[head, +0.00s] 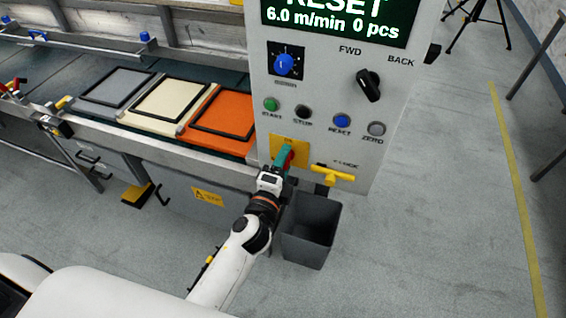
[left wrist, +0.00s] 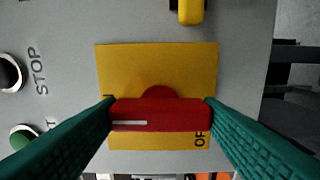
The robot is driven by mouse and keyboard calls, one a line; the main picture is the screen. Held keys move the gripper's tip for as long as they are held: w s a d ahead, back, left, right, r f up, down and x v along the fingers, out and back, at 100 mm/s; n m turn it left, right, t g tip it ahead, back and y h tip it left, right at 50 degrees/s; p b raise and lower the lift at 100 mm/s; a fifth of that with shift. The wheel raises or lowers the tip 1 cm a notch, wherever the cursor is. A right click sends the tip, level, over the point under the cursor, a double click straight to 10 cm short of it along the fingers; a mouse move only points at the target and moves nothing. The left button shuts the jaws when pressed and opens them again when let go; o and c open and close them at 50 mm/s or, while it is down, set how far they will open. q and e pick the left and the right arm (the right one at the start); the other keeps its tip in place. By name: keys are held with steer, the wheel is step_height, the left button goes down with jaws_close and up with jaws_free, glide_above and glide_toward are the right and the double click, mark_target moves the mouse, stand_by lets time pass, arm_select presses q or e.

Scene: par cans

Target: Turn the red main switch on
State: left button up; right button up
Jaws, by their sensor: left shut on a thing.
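The red main switch (left wrist: 160,116) is a bar handle on a round red hub, mounted on a yellow plate (left wrist: 115,65) on the grey control panel. In the left wrist view the bar lies level across the picture, with a white mark near its left end. A partly hidden label starting "OF" shows by its right end. My left gripper (left wrist: 160,112) has its green fingers against both ends of the bar, shut on it. In the head view the left gripper (head: 284,160) largely covers the switch at the yellow plate (head: 278,145). My right gripper is not in view.
A yellow handle (head: 333,174) sticks out right of the switch. Above are buttons including a green one (head: 271,104), a blue knob (head: 284,64) and a black FWD/BACK selector (head: 369,85). A grey bin (head: 312,235) stands below. The conveyor (head: 60,100) is left.

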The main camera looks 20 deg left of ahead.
arm_select(q)
steer(key=o, duration=1)
steer(key=shift+s, duration=0.1)
steer(key=s+b, duration=0.3)
steer(key=s, duration=0.9)
steer(key=shift+a, duration=0.15)
steer(key=shift+w, duration=0.1)
